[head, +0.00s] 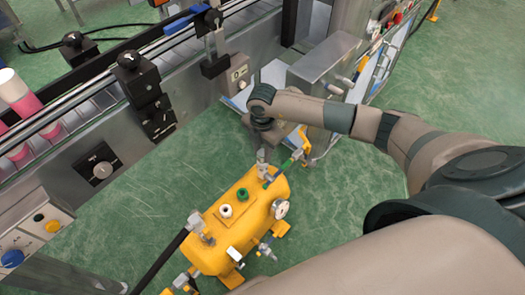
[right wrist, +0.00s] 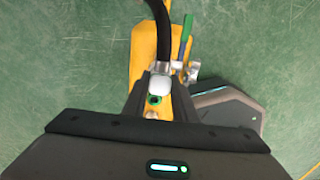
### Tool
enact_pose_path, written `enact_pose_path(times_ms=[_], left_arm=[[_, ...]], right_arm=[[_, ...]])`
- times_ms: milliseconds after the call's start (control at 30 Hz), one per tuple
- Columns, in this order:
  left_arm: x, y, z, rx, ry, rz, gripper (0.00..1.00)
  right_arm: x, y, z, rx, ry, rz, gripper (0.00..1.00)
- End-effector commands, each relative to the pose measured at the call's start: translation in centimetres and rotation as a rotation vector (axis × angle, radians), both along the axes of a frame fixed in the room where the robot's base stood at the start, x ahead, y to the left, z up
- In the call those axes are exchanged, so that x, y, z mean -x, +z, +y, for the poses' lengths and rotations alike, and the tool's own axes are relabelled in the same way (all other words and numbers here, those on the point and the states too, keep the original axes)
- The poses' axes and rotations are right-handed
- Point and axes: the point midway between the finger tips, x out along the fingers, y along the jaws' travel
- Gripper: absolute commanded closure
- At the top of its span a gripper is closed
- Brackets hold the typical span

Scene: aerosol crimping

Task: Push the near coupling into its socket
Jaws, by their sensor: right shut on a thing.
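My right gripper (head: 263,163) is above the tank's far end, pointing down, shut on a small metal coupling there. The coupling is mostly hidden by the fingers, and its seating in the socket cannot be made out. A metal fitting (head: 200,228) is on the tank's lower-left end. In the right wrist view the yellow tank (right wrist: 144,42) lies beyond the fingers. My left gripper is out of view.
A black hose (head: 160,262) runs to the tank's left side. A green-handled lever (head: 290,162) stands close beside my right gripper; a gauge (head: 280,208) sits on the tank's right side. A conveyor with pink cans (head: 18,95) stands left. Green floor is open around the tank.

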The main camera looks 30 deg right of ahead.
Motion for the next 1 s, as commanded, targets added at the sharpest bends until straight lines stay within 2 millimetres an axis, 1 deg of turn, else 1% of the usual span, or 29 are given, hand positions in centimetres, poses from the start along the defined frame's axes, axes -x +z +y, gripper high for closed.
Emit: enact_pose_path(times_ms=[433, 1000], left_arm=[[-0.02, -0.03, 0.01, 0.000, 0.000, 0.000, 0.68], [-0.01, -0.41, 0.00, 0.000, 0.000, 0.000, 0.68]], right_arm=[[0.01, -0.11, 0.02, 0.000, 0.000, 0.000, 1.00], [0.02, -0.96, 0.02, -0.001, 0.000, 0.000, 1.00]])
